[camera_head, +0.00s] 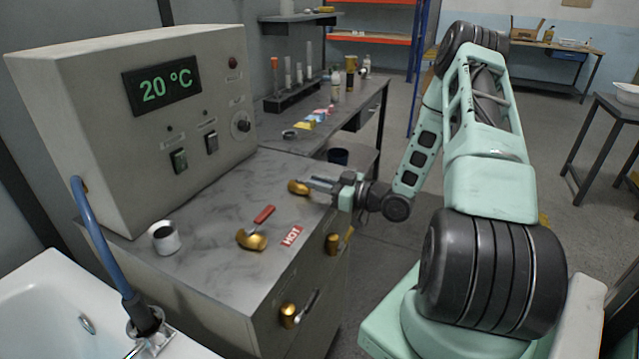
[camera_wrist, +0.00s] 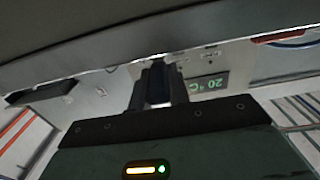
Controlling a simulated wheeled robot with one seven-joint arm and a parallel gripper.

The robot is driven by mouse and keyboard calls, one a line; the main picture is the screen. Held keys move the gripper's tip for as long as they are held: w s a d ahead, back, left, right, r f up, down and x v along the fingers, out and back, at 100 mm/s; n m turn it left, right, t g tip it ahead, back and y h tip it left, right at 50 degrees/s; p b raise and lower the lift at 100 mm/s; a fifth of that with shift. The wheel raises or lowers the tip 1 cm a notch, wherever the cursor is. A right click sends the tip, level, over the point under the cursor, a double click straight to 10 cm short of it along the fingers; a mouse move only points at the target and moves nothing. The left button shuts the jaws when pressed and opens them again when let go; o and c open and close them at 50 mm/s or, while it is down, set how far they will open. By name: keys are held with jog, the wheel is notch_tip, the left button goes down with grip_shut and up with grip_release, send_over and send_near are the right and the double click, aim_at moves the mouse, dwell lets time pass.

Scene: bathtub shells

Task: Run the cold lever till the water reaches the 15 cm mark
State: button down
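A brass lever (camera_head: 298,187) stands at the bench's right edge; I take it for the cold one. My gripper (camera_head: 322,184) reaches it from the right, and the fingers hide most of its handle. In the wrist view my gripper (camera_wrist: 158,88) has its fingers close together on a dark bluish piece, which looks like that handle. The hot lever (camera_head: 254,240), brass with a red handle, lies near the HOT label (camera_head: 291,236). The white bathtub (camera_head: 45,285) is at lower left, only partly in view. No water or 15 cm mark can be made out.
A control box (camera_head: 215,110) with a green 20 °C display (camera_head: 162,87) stands on the grey bench (camera_head: 205,280). A blue hose (camera_head: 98,235) runs down to the tub's rim. Brass knobs (camera_head: 288,315) stick out from the bench front.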

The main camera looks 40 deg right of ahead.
aim_at(306, 178)
jog(key=shift+y, duration=0.3)
jog(key=n+g+y, duration=0.1)
jog(key=d+n+g+y+b, duration=0.1)
jog(key=y, duration=0.1)
jog(key=w+d+n+g+y+b, duration=0.1)
jog(key=n+y, duration=0.1)
jog(key=shift+f, duration=0.15)
jog(key=n+g+y, duration=0.1)
jog(key=n+g+y+b, duration=0.1)
jog(key=w+n+g+y, duration=0.1)
jog(key=shift+d+g+b, duration=0.3)
jog(key=shift+d, duration=0.1)
jog(key=shift+w+d+n+g+y+b, duration=0.15)
jog(key=shift+w+n+g+y+b, duration=0.05)
jog(key=shift+n+g+y, duration=0.4)
jog(key=shift+w+d+n+g+y+b, duration=0.1)
jog(key=shift+w+n+g+y+b, duration=0.2)
jog(key=shift+g, duration=0.4)
jog(key=c, duration=1.3)
grip_release()
jog(key=b+v, duration=0.3)
jog(key=v, duration=1.4)
jog(key=shift+d, duration=0.25)
